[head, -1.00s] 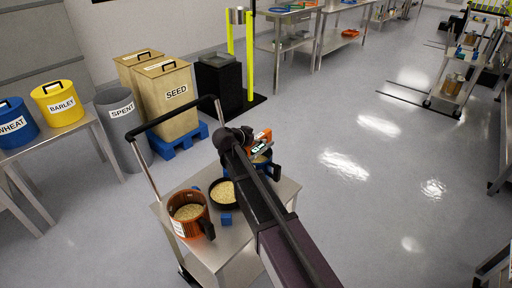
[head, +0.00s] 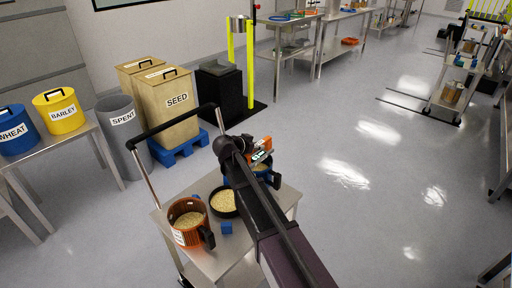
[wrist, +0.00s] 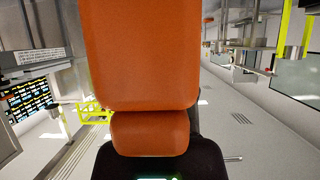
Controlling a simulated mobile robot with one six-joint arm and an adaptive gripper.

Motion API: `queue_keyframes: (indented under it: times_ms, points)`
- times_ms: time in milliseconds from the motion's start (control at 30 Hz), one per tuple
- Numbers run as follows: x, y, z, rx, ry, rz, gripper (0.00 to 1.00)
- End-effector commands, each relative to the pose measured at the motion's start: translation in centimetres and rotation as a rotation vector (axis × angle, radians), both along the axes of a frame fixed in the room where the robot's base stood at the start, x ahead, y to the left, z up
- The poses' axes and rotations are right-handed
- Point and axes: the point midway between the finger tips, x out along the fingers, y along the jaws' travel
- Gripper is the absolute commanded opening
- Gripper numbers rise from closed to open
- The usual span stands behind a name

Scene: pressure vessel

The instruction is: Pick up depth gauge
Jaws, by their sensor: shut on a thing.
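The depth gauge (head: 261,156) looks orange and black with a small lit display. In the head view it is at the far end of my arm, above the back of the steel cart. In the wrist view the orange body of the gauge (wrist: 142,55) fills the middle, with a black part and a green-lit display edge at the bottom. My gripper (head: 257,150) is shut on the gauge. Its fingers are small in the head view and not distinct in the wrist view, so the exact grip is hidden.
The steel cart (head: 207,262) holds an orange pot of grain (head: 187,220), a black pan of grain (head: 224,201), small blue blocks (head: 225,228) and a blue pot (head: 266,174) below the gauge. Bins stand at left. The floor to the right (head: 370,210) is clear.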

Motion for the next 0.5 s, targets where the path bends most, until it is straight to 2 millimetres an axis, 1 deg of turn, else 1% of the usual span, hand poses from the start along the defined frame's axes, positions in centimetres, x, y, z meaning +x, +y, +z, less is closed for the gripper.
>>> queue_keyframes:
  times_ms: [267, 467, 500]
  points:
    - [0.0, 0.0, 2.0, -0.001, -0.001, 0.000, 0.00]
    - [0.0, 0.0, 3.9, -0.001, 0.000, -0.001, 0.00]
    - [-1.5, -0.2, 3.5, -0.001, -0.001, 0.001, 0.00]
